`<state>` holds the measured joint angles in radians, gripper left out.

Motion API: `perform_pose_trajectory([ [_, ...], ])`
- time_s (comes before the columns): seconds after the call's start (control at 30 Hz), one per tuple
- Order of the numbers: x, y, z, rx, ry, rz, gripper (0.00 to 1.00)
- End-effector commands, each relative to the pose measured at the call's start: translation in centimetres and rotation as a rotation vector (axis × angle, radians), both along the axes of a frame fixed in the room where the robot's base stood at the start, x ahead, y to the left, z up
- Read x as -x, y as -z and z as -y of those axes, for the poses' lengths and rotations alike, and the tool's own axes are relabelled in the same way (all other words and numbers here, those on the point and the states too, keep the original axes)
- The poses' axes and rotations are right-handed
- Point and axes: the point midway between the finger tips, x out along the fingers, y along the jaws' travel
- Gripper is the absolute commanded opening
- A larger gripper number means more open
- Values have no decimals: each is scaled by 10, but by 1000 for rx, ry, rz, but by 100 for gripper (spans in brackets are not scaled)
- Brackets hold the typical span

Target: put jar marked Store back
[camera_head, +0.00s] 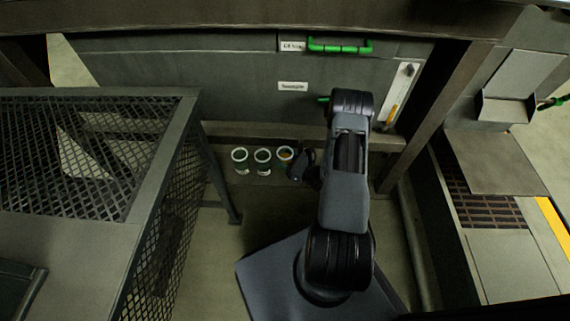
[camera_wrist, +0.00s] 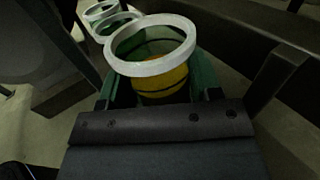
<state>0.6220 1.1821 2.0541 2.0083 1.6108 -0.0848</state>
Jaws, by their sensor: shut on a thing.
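Three green jars with white rims stand in a row at the left of my arm in the head view. The rightmost jar (camera_head: 286,153) holds something yellow-orange, and my gripper (camera_head: 296,162) is at it. In the wrist view my gripper (camera_wrist: 155,95) is shut on this jar (camera_wrist: 150,55), with its green fingers on either side. The middle jar (camera_head: 262,157) and the left jar (camera_head: 239,157) stand beside it. They also show in the wrist view, as the middle jar (camera_wrist: 112,24) and the left jar (camera_wrist: 100,10). I cannot read any jar label.
The jars are on a low ledge (camera_head: 220,158) below a grey machine panel with a green handle (camera_head: 340,46). A mesh guard (camera_head: 170,235) stands at the left. A dark post (camera_head: 440,110) rises at the right.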

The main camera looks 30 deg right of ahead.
Motion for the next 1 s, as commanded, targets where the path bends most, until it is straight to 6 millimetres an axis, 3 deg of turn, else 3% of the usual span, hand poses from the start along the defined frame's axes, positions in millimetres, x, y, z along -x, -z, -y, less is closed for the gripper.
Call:
perform_pose_trajectory([
  [0.07, 0, 15, 0, 0, 0, 1, 30],
  [0.5, 0, 19, 1, 0, 1, 1, 30],
  [0.53, 0, 18, 1, 0, 1, 1, 60],
  [0.77, 0, 17, 1, 0, 3, 1, 82],
  [1.0, 0, 16, 1, 0, 3, 1, 84],
])
